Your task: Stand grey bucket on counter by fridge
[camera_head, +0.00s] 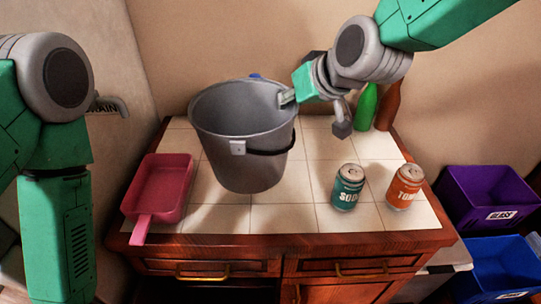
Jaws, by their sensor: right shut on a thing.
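The grey bucket (222,157) is upright over the left-middle part of the white-tiled counter (279,217). Its dark handle hangs along its right side. My right gripper (287,97) is shut on the bucket's right rim, reaching in from the upper right. I cannot tell whether the bucket's bottom touches the tiles. My left arm shows at the left edge, but its gripper is out of view. No fridge is visible.
A pink dustpan (158,187) lies left of the bucket. A teal soda can (347,188) and an orange can (405,187) stand to the right. A green bottle (366,106) and a brown bottle (388,104) stand behind. Purple (480,190) and blue (497,262) bins are at the right.

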